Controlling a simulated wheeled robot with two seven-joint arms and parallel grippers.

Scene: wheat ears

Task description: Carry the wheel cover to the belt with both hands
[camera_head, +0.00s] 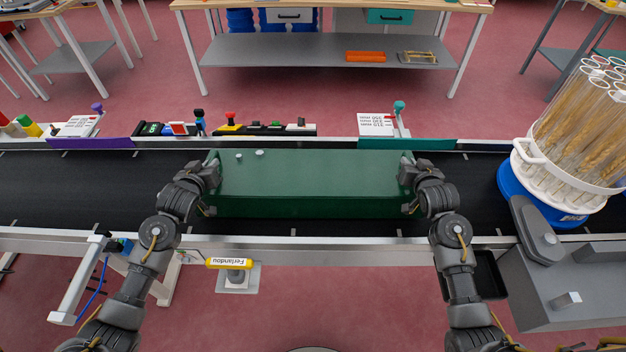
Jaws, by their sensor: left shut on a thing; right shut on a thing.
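The wheel cover appears to be the long dark green box-shaped cover (310,178), with two small pale knobs on its top near the left end. It is level over the black belt (90,190); I cannot tell whether it rests on the belt or is just above it. My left gripper (209,182) is shut on its left end. My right gripper (409,182) is shut on its right end. The fingertips are partly hidden against the cover's ends.
A blue and white holder (545,190) with tall tubes of wheat ears stands on the belt at the right. A grey machine (565,280) stands at the front right. Control buttons (265,126) and label stands line the belt's far edge. The belt's left part is clear.

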